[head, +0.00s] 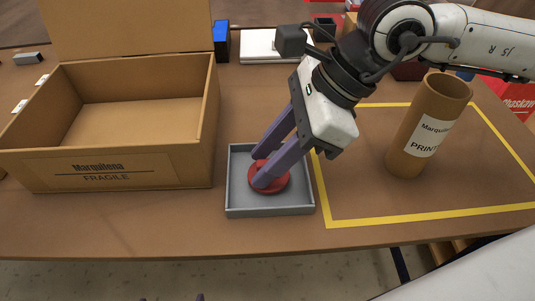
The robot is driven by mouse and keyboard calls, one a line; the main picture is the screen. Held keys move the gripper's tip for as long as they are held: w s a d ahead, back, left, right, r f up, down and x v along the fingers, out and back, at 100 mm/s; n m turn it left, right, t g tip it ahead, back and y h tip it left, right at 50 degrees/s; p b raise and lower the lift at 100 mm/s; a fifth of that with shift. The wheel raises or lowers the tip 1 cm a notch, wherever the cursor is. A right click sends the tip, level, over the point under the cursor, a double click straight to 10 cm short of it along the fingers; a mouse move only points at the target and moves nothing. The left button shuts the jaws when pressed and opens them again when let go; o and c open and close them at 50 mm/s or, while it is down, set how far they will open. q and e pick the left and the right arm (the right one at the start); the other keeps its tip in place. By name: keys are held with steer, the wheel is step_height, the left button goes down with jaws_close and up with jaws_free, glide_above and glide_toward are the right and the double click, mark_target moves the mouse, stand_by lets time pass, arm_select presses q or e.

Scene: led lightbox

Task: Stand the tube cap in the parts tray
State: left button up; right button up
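The red tube cap (279,184) is inside the grey parts tray (300,208), with its wide round part low on the tray floor. The two purple fingers of my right gripper (262,169) reach down into the tray, one on each side of the cap's raised middle. The fingers hide part of the cap, and I cannot tell whether they press on it. My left gripper (170,298) shows only as two purple fingertips, well apart, at the bottom edge. The brown cardboard tube (405,164) stands upright on the right, its top end open.
An open cardboard box (108,168) stands left of the tray. Yellow tape (330,205) marks an area around the tube. A blue box (221,41) and a white flat item (262,46) are at the back. The table's front edge is just below the tray.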

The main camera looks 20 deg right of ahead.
steer(key=v, duration=1.2)
steer(key=shift+p, duration=0.3)
steer(key=shift+a+r, duration=0.1)
steer(key=shift+a, duration=0.05)
